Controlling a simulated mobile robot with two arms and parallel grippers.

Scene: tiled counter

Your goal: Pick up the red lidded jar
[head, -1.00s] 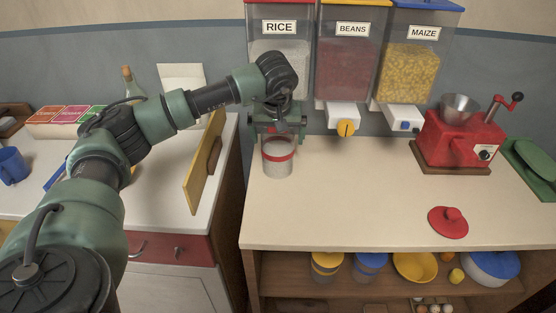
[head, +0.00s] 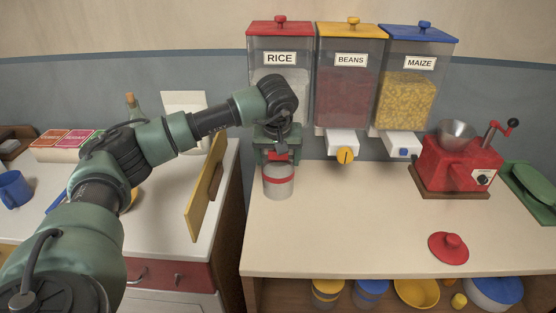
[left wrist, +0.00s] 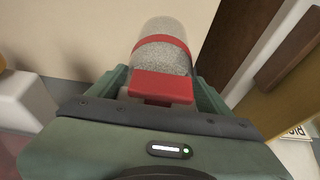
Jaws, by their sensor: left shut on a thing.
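The clear jar (head: 278,188) has a red band and pale grains inside; it stands upright below the rice dispenser (head: 280,85). It also shows in the left wrist view (left wrist: 165,52), with its top open. Its red lid (head: 448,248) lies apart on the counter, to the right. My left gripper (head: 279,158) comes down over the jar, with a finger on each side near its rim, shut on it. A red block (left wrist: 162,88) shows between the fingers, probably the dispenser's knob. Whether the jar's base touches the counter is unclear. My right gripper is not in view.
Beans (head: 350,85) and maize (head: 415,80) dispensers hang to the right, with low spouts. A red grinder (head: 455,165) stands further right. A yellow board (head: 205,195) stands upright left of the jar.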

